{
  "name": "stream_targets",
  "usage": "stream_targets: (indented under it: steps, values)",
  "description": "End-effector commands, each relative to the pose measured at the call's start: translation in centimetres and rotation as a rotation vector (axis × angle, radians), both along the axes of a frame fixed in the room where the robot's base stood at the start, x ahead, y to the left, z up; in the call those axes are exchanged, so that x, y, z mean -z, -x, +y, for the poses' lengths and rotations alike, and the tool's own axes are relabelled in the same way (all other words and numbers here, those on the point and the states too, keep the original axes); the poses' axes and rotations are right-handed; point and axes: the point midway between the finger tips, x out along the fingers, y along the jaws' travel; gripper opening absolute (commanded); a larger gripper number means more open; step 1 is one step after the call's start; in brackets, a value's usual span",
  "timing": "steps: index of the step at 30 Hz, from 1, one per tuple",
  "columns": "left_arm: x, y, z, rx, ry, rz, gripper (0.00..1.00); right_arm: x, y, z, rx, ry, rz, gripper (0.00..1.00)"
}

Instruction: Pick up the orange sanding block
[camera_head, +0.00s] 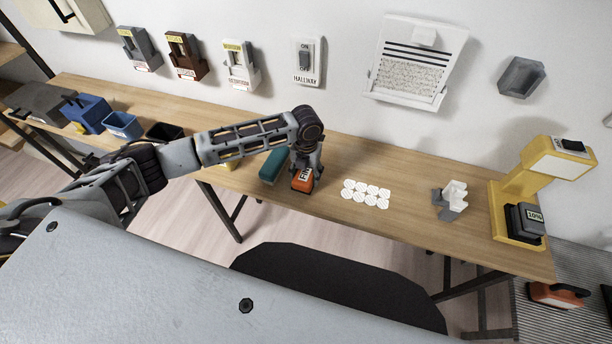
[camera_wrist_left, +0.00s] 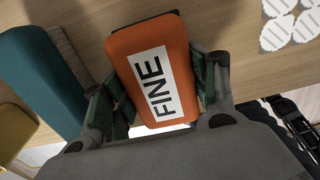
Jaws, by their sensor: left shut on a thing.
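The orange sanding block (camera_head: 302,181) is at the front part of the wooden table, with a white label reading "FINE". It also shows large in the left wrist view (camera_wrist_left: 152,70). My left gripper (camera_head: 307,176) reaches down over it from above. In the left wrist view the gripper (camera_wrist_left: 160,105) has one finger on each side of the block, shut on it. I cannot tell whether the block's underside touches the table. My right gripper is not in view.
A teal block (camera_head: 272,166) lies just left of the orange block, and a yellow one (camera_wrist_left: 14,130) is beyond it. White discs (camera_head: 366,194) lie to the right. A small grey-white holder (camera_head: 451,200) and a yellow stand (camera_head: 521,195) are farther right. Blue bins (camera_head: 122,125) are at left.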

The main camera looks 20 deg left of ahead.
Motion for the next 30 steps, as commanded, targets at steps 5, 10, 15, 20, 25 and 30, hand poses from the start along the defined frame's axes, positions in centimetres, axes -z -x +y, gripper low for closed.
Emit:
stream_targets:
  steps: [5, 10, 15, 20, 25, 30]
  values:
    - [-2.4, -0.2, 0.0, -0.001, 0.001, -0.004, 0.32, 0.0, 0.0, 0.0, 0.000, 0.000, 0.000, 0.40]
    - [-5.0, -0.1, 0.0, 0.000, 0.001, -0.003, 0.32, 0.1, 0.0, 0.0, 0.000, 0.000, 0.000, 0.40]
    - [-7.2, -0.1, 0.0, 0.000, 0.001, -0.002, 0.32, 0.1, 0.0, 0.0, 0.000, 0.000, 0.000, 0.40]
    - [-8.4, -0.1, 0.0, -0.001, 0.000, -0.002, 0.32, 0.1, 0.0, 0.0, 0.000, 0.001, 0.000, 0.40]
    - [-8.8, -0.1, 0.0, -0.001, 0.000, -0.001, 0.32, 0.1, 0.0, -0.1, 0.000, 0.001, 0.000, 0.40]
    - [-8.8, -0.1, 0.0, -0.001, 0.000, -0.001, 0.32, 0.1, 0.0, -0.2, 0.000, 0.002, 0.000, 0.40]
